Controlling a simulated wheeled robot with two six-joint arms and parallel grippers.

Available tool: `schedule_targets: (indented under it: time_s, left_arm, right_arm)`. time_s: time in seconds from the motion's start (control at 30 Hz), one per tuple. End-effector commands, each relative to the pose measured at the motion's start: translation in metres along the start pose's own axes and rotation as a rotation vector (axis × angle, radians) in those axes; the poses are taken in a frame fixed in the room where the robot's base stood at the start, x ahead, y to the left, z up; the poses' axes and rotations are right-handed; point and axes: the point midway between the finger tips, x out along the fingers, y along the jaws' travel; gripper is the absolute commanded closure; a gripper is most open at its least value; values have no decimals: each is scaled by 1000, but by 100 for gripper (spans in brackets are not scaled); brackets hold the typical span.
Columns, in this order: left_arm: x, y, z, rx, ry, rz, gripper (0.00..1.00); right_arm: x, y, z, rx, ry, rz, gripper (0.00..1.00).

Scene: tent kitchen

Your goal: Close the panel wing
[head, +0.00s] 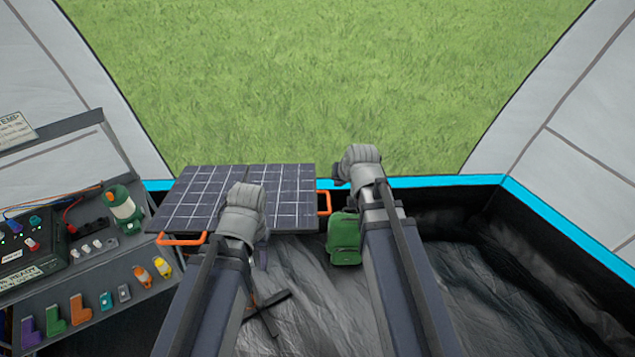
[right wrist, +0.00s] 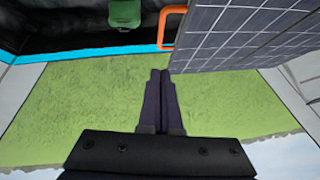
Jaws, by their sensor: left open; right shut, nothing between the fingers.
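A dark solar panel (head: 295,190) with white grid lines lies spread out near the tent opening. One orange handle (head: 182,240) is at its front left and another orange handle (head: 325,203) is at its right edge. My left gripper (head: 263,256) is at the panel's front edge, mostly hidden behind my own wrist; it is open. My right gripper (head: 338,178) is to the right of the panel. In the right wrist view its fingers (right wrist: 160,75) are shut and empty, with the panel (right wrist: 235,35) and the orange handle (right wrist: 168,24) close by and apart from them.
A green bag (head: 345,238) stands on the floor to the right of the panel. A grey rack (head: 100,275) at the left holds a lantern (head: 124,210) and several coloured pieces. A dark stand foot (head: 266,315) is on the floor. Grass (head: 330,80) lies beyond the opening.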

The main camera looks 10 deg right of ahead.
Motion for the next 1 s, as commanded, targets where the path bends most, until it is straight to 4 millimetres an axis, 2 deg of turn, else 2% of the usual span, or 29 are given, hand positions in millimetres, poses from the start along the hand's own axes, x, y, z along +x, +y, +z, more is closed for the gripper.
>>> schedule_targets:
  time_s: [0.03, 0.13, 0.47, 0.67, 1.0]
  left_arm:
    - [-6, 0, 0, 0, 0, 0, 50]
    - [-6, 0, 0, 0, 0, 0, 50]
    - [4, 0, 0, 2, 0, 0, 50]
    - [23, 2, -2, 9, 1, -1, 50]
    - [70, 6, -5, 4, 3, -1, 50]
  right_arm:
    - [-5, 2, -6, 9, 8, 0, 100]
    - [-5, 4, -9, 16, 16, -1, 100]
    - [6, 4, -7, 15, 16, -1, 100]
    - [28, 4, -7, 14, 15, -1, 100]
    - [83, 4, -7, 14, 15, -1, 100]
